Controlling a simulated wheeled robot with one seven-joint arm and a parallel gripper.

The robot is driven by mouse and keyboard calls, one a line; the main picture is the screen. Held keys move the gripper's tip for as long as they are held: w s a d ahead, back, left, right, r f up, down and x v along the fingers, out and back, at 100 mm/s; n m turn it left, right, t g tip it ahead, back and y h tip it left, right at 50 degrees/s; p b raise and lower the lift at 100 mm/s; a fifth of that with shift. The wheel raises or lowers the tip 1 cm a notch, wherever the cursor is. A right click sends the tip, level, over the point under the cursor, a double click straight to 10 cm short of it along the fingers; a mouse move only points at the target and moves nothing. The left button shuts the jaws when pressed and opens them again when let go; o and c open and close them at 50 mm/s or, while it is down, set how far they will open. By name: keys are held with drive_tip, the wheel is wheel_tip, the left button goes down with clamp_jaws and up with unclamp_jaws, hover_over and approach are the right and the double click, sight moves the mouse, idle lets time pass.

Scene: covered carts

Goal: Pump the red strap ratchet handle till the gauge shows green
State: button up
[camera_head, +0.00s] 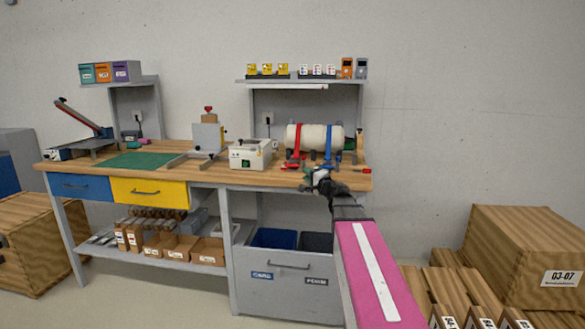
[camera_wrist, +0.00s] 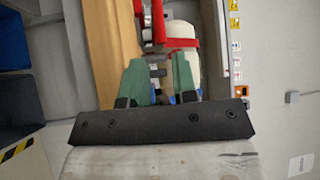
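A white cylinder (camera_head: 306,136) lies on the workbench, with a red strap (camera_head: 296,142) on its left part and a blue strap (camera_head: 328,146) on its right part. A red ratchet piece (camera_head: 289,166) sits low in front of the red strap. In the wrist view the red strap (camera_wrist: 182,43) crosses the white cylinder (camera_wrist: 184,64), with a red bar (camera_wrist: 158,20) beyond the fingertips. My gripper (camera_head: 313,173) is at the bench's front edge, before the straps. Its green fingers (camera_wrist: 158,62) are apart, with dark grey hardware showing between or behind them. I cannot make out the gauge.
A white box with a green button (camera_head: 250,154) stands left of the cylinder. A shelf (camera_head: 300,81) with small boxes hangs behind. The wooden bench edge (camera_wrist: 112,40) runs close beside my fingers. Drawers and bins (camera_head: 287,266) are below the top.

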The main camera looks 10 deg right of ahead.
sight(294, 166)
drive_tip(key=x, duration=1)
drive_tip(key=shift+w+a, duration=0.2)
drive_tip(key=shift+w, duration=0.05)
clamp_jaws()
